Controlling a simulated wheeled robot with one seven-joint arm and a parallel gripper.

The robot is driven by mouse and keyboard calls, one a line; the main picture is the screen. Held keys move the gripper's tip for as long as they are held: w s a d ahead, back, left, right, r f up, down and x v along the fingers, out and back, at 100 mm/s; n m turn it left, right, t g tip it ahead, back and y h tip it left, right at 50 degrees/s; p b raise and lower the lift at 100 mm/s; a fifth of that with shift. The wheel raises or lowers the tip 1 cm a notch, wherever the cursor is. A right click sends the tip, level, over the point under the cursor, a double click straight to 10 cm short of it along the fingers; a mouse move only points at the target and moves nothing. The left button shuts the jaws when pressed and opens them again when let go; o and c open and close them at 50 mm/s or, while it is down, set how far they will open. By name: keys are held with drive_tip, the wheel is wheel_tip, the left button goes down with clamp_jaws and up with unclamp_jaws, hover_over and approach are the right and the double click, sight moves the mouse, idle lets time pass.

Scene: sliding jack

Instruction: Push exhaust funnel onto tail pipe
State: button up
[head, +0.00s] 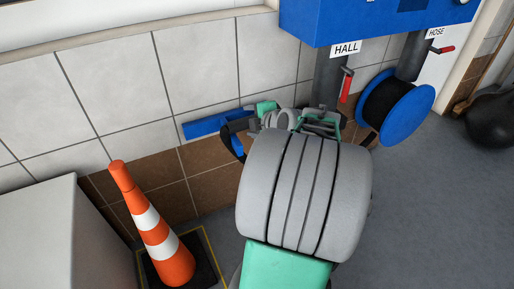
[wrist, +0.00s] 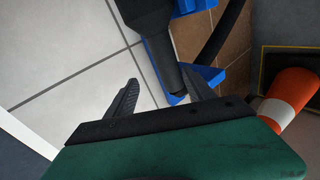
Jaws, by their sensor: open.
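In the wrist view my gripper (wrist: 159,75) is open, its two dark fingers apart with nothing clearly held between them. A dark tapered piece (wrist: 163,48), which looks like the exhaust funnel, lies beyond the fingertips, narrow end toward the gripper. I cannot tell whether they touch. Blue parts show beside the piece, and a black hose (wrist: 222,35) curves to its right. In the head view a black curved part (head: 229,139) beside the wall shows left of my arm's far end; my arm hides much of that area. I cannot make out a tail pipe.
An orange and white cone (head: 155,225) stands left of my arm, with a pale cabinet (head: 40,230) further left. A blue bar (head: 215,122) is at the tiled wall. A blue hose reel (head: 405,105) hangs right. Floor at the right is clear except a black ball (head: 492,118).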

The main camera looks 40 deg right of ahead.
drive_tip(key=shift+n+t+h, duration=0.4)
drive_tip(key=shift+n+h, duration=0.1)
drive_tip(key=w+d+f+b, duration=0.1)
drive_tip(key=w+d+f, duration=0.1)
drive_tip(key=d+f, duration=0.1)
drive_tip(key=w+d+f+b, duration=0.2)
drive_tip(key=w+d, duration=0.1)
drive_tip(key=shift+f, duration=0.4)
clamp_jaws()
drive_tip(key=shift+d+r, duration=0.1)
drive_tip(key=shift+r, duration=0.05)
